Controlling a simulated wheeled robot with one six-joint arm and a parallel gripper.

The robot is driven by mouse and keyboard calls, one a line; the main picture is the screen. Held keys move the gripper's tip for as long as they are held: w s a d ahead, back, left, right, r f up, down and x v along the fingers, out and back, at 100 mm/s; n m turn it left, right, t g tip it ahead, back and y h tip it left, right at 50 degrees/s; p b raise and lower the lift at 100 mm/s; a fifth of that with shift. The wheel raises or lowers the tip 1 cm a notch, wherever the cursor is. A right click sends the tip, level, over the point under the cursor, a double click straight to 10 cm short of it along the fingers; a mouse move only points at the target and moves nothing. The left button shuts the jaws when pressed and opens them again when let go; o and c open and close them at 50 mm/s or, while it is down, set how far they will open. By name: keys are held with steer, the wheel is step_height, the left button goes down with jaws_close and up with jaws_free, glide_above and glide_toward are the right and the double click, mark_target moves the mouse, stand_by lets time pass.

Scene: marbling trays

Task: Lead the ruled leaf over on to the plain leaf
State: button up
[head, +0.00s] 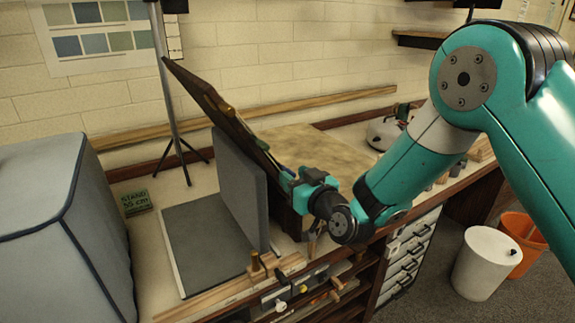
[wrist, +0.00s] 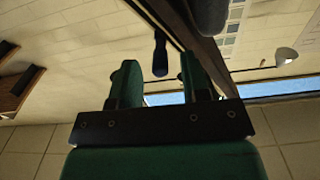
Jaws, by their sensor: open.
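A dark wooden leaf (head: 222,112) stands steeply tilted on the bench, seen nearly edge-on, with brass-coloured fittings along it. In front of it are an upright grey panel (head: 240,185) and a flat grey board (head: 200,245). I cannot tell which leaf is ruled, as no lines show. My gripper (head: 288,182) is at the lower right edge of the dark leaf. In the wrist view my gripper (wrist: 160,80) has its two green fingers apart. A dark knob or handle (wrist: 160,52) shows between and beyond them; contact cannot be told. A dark wooden edge (wrist: 205,50) runs past the right finger.
A blue-grey covered box (head: 50,220) fills the left. Wooden strips and a peg (head: 256,264) lie along the bench front. White and orange bins (head: 484,262) stand on the floor.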

mark_target(288, 169)
steer(key=shift+p+x, duration=0.9)
steer(key=shift+x, duration=0.8)
jaws_close()
